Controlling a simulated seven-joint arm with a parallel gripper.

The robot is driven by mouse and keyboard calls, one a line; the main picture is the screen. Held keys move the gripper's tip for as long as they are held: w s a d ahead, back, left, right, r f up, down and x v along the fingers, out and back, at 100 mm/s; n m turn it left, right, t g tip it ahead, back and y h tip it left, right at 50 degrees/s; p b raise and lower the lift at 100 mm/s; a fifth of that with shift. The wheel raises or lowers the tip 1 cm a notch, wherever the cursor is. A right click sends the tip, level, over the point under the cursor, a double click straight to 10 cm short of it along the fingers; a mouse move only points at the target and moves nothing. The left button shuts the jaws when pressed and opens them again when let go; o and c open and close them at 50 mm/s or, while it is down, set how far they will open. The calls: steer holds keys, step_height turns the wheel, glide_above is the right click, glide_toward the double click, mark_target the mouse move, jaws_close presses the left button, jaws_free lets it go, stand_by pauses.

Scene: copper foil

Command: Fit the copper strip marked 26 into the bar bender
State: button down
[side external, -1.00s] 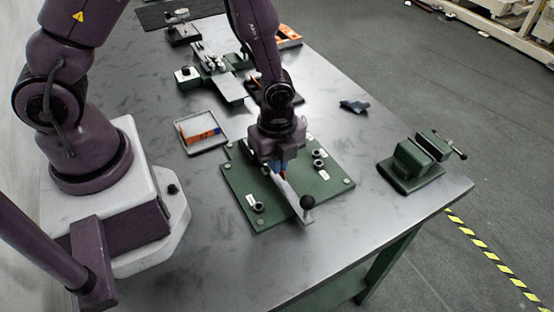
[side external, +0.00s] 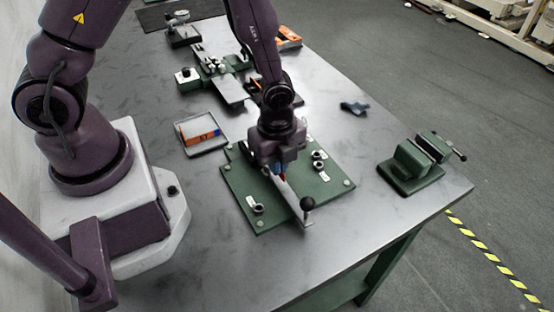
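The bar bender (side external: 240,184) is a green plate with pale corner bolts, dark-centred posts and a silver lever ending in a black ball knob (side external: 307,203). My gripper (side external: 279,176) points down over the middle of the plate, close to the lever. Blue shows at its fingers, with a small bit of red below. Whether the fingers are shut on a strip cannot be told at this size. No number 26 can be read.
A green vise (side external: 412,165) stands at the right table edge. A dark blue cloth-like item (side external: 354,107) lies behind it. A green machine (side external: 222,72) and an orange-edged item (side external: 288,38) are at the back. The front of the table is clear.

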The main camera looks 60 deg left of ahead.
steer(key=shift+f, duration=0.1)
steer(key=shift+r, duration=0.3)
stand_by(0.4)
steer(key=shift+f, duration=0.3)
stand_by(0.6)
steer(key=shift+r, duration=0.3)
stand_by(0.3)
stand_by(0.5)
steer(key=c, duration=1.7)
jaws_free()
steer(key=shift+r, duration=1.5)
